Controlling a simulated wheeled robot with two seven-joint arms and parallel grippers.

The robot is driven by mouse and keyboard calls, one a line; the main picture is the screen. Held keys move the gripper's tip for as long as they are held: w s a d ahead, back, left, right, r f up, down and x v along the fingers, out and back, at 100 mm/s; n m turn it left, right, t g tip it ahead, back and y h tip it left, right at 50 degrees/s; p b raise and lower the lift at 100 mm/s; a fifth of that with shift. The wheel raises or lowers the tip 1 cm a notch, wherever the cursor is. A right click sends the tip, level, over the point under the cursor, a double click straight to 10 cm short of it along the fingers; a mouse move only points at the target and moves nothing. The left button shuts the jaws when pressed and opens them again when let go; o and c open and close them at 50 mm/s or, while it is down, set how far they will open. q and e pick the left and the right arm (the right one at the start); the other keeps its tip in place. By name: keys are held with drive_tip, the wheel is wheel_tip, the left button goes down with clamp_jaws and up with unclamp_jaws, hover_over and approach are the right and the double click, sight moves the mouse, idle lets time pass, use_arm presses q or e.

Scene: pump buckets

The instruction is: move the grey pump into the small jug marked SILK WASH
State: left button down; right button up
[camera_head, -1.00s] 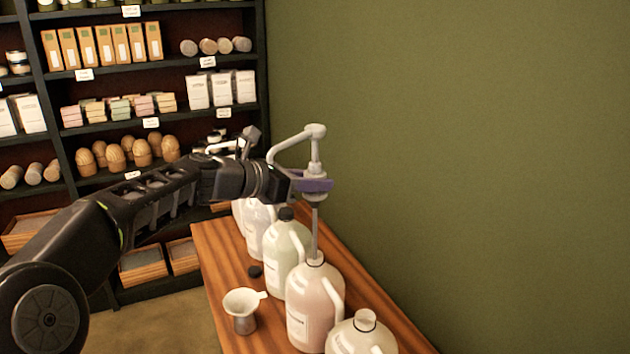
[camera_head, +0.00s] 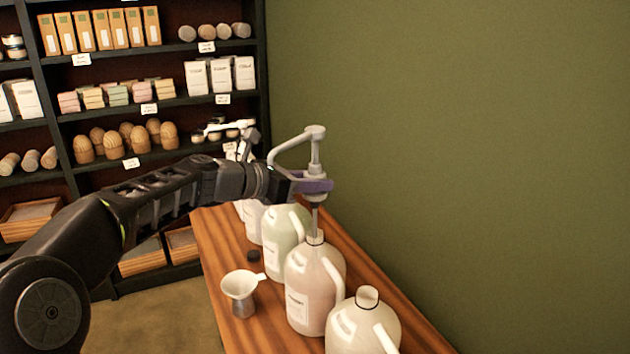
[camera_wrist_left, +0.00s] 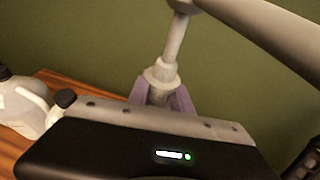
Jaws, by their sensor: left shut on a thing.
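My left gripper (camera_head: 312,185), with purple fingers, is shut on the collar of the grey pump (camera_head: 315,150). The pump is upright, its long spout pointing left; its stem and spout also show in the left wrist view (camera_wrist_left: 172,55). Its tube (camera_head: 315,218) runs down to the mouth of a pink jug (camera_head: 310,285) and appears to go into it; the tube's lower end is hidden. The collar is held clear above the jug's neck. The jug labels are too small to read, so I cannot tell which one says SILK WASH. My right gripper is not in view.
A cream jug (camera_head: 362,325) with an open mouth stands in front of the pink one. A green jug (camera_head: 285,240) and paler jugs stand behind in a row. A funnel on a metal cup (camera_head: 240,290) and a black cap (camera_head: 253,256) are at left. The green wall is close at right.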

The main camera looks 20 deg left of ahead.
sight(315, 220)
use_arm(q)
drive_tip(key=shift+f+b, duration=2.35)
drive_tip(key=shift+f, duration=0.6)
drive_tip(key=shift+f+b, duration=0.8)
drive_tip(key=shift+f, duration=0.45)
drive_tip(key=shift+f+b, duration=0.4)
drive_tip(key=shift+f, duration=0.15)
